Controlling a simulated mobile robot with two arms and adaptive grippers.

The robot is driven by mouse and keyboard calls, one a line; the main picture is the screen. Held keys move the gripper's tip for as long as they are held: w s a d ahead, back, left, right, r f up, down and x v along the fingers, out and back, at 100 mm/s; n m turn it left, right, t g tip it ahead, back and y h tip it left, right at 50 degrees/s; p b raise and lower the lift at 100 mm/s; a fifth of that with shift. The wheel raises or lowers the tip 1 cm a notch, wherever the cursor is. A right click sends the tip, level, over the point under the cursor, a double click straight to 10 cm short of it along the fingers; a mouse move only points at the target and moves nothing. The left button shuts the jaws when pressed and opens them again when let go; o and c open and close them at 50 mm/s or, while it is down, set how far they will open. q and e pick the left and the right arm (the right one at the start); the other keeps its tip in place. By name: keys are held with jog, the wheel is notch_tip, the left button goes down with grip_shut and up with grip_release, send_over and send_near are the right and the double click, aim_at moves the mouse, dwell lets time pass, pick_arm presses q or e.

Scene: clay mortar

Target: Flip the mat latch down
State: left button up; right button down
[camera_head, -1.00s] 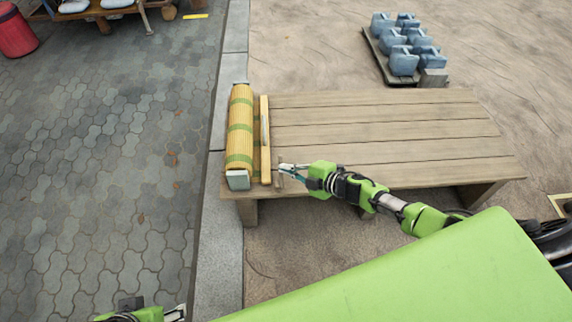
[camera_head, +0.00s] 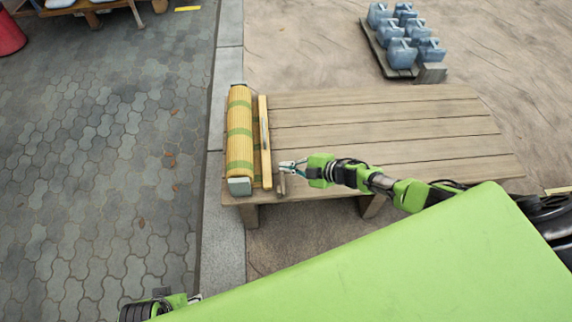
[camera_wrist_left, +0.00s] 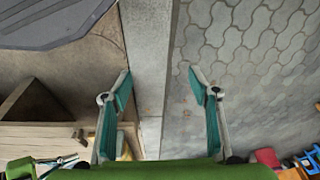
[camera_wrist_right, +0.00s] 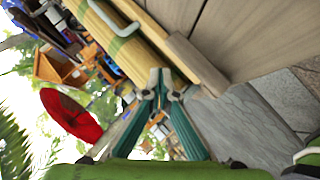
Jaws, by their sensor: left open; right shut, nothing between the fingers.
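The rolled yellow mat with green bands (camera_head: 240,130) lies along the left end of the plank table (camera_head: 390,130). A pale wooden bar (camera_head: 265,145) runs beside it. A small brown wooden piece, which looks like the latch (camera_head: 282,184), is at the near end, right of the bar. It also shows in the right wrist view (camera_wrist_right: 196,63). My right gripper (camera_head: 281,167) is shut and empty close to this piece; I cannot tell whether they touch. Its fingertips show in the right wrist view (camera_wrist_right: 167,80). My left gripper (camera_wrist_left: 160,75) is open and empty, away from the mat.
Several blue weight-like blocks (camera_head: 402,52) stand on a pallet behind the table. A stone kerb (camera_head: 222,235) divides the paving from the sandy ground. The tabletop right of the bar is largely clear.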

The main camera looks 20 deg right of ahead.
jog(key=f+b, duration=0.1)
jog(key=w+b, duration=0.1)
jog(key=f+b, duration=0.1)
jog(key=shift+w+d+f, duration=0.25)
jog(key=shift+w+f, duration=0.05)
jog(key=shift+w, duration=0.1)
pick_arm(q)
jog(key=w+v, duration=0.1)
jog(key=v, duration=1)
jog(key=shift+r+t, duration=0.2)
jog(key=shift+t, duration=0.2)
jog(key=shift+w+a, duration=0.1)
jog(key=shift+w, duration=0.05)
jog(key=shift+r, duration=0.1)
pick_arm(e)
jog(key=shift+r, duration=0.1)
pick_arm(q)
jog(key=s+f+p, duration=0.1)
jog(key=f+p, duration=0.2)
jog(key=f, duration=0.8)
jog(key=s+f+g+p, duration=0.1)
jog(key=f+p, duration=0.3)
jog(key=f, duration=0.7)
jog(key=shift+s+a+f, duration=0.3)
jog(key=shift+s, duration=0.35)
pick_arm(e)
jog(key=s+d+r, duration=0.1)
jog(key=d+r, duration=0.6)
jog(key=r, duration=0.3)
jog(key=shift+s+r, duration=0.4)
